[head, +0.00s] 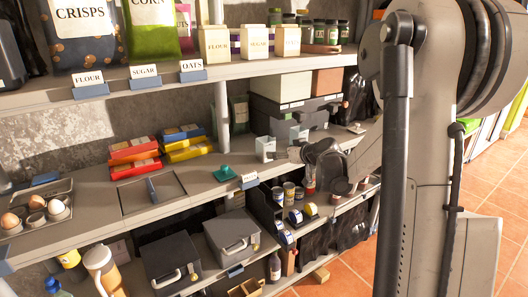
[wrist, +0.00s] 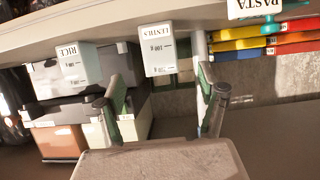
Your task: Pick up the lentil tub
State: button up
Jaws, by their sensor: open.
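The lentil tub (wrist: 157,52) is a small pale box with a printed label. It appears upside down in the wrist view, ahead of and between the fingers, with no finger visibly touching it. In the head view the tub (head: 264,147) stands upright on the middle shelf. My gripper (head: 284,153) is just right of it, with the arm coming in from the right. The wrist view shows my gripper (wrist: 160,80) open and empty, a finger on each side of the tub.
A similar rice tub (wrist: 75,65) stands close by. Storage boxes (head: 285,115) are behind. A green-lidded item (head: 222,174) and the pasta sign (head: 249,180) are at left. Stacked coloured packs (head: 188,146) lie farther left. The upper shelf (head: 150,78) hangs above.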

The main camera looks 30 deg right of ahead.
aim_at(266, 150)
jog(key=x, duration=1.2)
jog(key=shift+w+f, duration=0.25)
jog(key=shift+w, duration=0.1)
jog(key=shift+c, duration=0.2)
jog(key=c, duration=1.3)
jog(key=shift+o, duration=0.2)
jog(key=shift+r, duration=0.1)
